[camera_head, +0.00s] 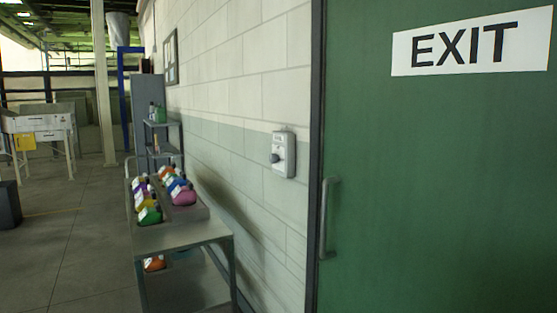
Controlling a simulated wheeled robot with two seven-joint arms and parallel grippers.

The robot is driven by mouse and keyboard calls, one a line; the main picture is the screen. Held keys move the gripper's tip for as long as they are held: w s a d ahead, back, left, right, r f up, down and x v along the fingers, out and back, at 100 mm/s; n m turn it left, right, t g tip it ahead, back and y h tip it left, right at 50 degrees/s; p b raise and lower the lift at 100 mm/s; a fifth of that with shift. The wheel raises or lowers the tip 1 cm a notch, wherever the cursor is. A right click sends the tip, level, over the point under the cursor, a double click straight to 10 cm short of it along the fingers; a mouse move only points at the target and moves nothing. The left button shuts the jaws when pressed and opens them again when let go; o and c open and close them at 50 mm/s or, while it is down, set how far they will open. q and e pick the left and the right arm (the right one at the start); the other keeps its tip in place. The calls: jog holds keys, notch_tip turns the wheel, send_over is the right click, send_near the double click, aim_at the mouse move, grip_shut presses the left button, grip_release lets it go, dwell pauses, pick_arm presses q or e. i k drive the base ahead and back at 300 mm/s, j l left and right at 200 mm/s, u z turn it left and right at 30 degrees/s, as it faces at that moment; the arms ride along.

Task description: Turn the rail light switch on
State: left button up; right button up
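A pale grey switch box (284,154) is mounted on the block wall, left of the green door. It has a dark round knob (275,158) on its left side and a small label at its top. The knob's exact setting is too small to tell. Neither of my grippers shows in the head view.
A green door (440,180) with an EXIT sign and a grey handle (327,218) fills the right. A metal table (180,236) with several coloured bottles (182,193) stands along the wall below and left of the switch. Open floor (75,240) lies at left.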

aim_at(273, 158)
jog(key=j+z, duration=0.1)
jog(key=j, duration=0.8)
jog(key=i+j+z, duration=0.15)
jog(key=j, duration=0.5)
jog(key=j+z, duration=0.15)
jog(key=j, duration=0.5)
jog(key=i+j+z, duration=0.25)
jog(key=i+j, duration=0.35)
jog(key=i, duration=0.15)
jog(key=i+l+z, duration=0.15)
jog(key=i, duration=0.55)
